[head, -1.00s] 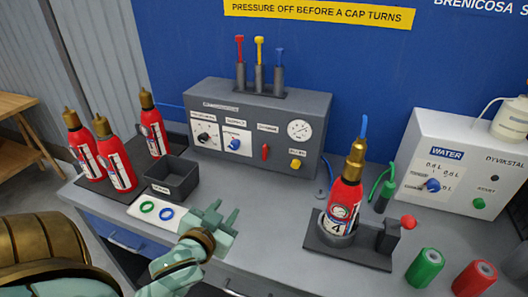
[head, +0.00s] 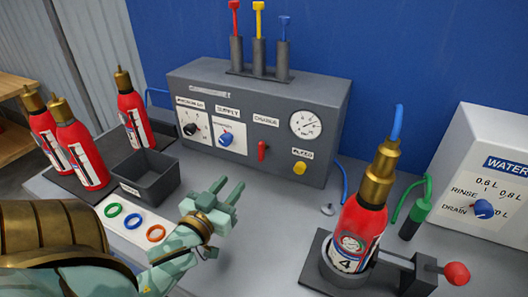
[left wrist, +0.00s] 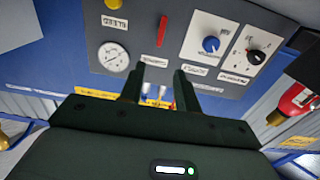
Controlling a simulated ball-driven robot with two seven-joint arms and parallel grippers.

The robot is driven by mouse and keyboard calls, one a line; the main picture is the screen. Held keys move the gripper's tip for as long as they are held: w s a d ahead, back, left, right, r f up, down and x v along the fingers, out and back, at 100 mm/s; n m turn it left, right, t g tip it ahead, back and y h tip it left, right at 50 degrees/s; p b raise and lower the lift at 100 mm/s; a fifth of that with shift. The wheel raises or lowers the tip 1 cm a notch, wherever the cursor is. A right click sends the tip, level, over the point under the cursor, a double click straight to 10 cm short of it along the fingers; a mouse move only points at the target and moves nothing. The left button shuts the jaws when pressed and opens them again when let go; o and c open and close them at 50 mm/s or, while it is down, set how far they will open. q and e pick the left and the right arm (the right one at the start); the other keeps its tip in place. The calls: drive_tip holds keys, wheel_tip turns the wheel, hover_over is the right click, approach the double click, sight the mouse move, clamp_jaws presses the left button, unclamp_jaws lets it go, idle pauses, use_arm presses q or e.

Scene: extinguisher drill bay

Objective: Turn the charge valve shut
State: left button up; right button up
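The charge valve is a small red lever (head: 263,150) below the CHARGE label on the front of the grey panel box (head: 318,97). It stands upright. It also shows as a red bar in the left wrist view (left wrist: 162,31). My left gripper (head: 227,188) is in front of the box, below and left of the lever, apart from it. Its two fingers are spread with nothing between them. In the left wrist view the fingers (left wrist: 157,82) point toward the panel, with the lever beyond the gap. My right gripper is not in view.
The panel has a gauge (head: 306,124), a blue supply knob (head: 226,139) and a yellow bleed button (head: 300,168). A red extinguisher (head: 365,220) stands in a clamp (head: 412,277) at right. A grey bin (head: 160,182) and coloured rings (head: 134,222) lie left of my gripper.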

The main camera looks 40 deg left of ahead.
sight(260, 148)
use_arm(q)
drive_tip(key=b+x, duration=0.2)
drive_tip(key=x, duration=1.3)
drive_tip(key=shift+w+b, duration=0.35)
drive_tip(key=shift+w, duration=0.05)
drive_tip(key=shift+r, duration=0.1)
drive_tip(key=shift+c, duration=0.3)
clamp_jaws()
